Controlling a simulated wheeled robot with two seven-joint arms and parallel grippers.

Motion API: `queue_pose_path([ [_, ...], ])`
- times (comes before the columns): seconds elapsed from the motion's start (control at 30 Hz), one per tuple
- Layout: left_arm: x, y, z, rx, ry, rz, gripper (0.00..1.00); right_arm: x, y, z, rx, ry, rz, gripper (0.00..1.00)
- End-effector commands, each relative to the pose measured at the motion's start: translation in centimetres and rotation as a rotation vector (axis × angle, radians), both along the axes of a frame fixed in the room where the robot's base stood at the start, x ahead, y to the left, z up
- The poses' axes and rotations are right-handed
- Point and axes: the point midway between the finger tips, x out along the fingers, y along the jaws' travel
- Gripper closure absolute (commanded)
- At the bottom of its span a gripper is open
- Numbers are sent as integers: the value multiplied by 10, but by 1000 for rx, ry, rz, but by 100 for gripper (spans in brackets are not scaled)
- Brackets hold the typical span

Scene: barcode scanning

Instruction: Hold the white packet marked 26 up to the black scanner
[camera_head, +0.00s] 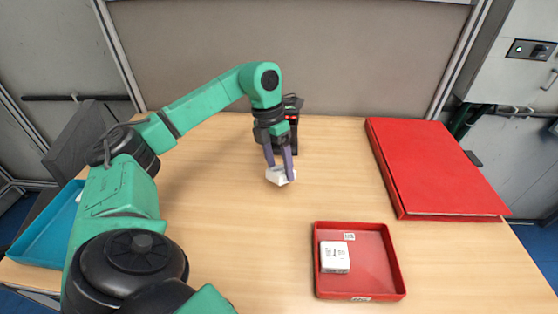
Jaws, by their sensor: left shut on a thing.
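A white packet (279,176) is between the fingers of my left gripper (279,170), which is shut on it. The number on it cannot be read at this size. The black scanner (291,108) stands just behind the gripper near the back of the table, with red lights showing. My left gripper and wrist hide part of the scanner. The packet is in front of the scanner, a little apart from it in the picture. My right gripper is not in view.
A red tray (391,284) at the front right holds another white packet (335,257). A blue tray (43,243) is at the left edge. The table middle (220,215) is clear.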

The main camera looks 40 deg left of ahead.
Motion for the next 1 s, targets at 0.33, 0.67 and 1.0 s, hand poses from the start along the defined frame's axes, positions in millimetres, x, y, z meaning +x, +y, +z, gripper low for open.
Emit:
queue_pose_path([
  [0.33, 11, 9, -14, 0, -1, 0, 96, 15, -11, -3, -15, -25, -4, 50],
  [0.67, 11, 8, -13, 0, -1, 0, 96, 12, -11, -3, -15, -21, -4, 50],
  [1.0, -45, -33, 42, 5, -2, -4, 96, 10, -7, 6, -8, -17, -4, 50],
])
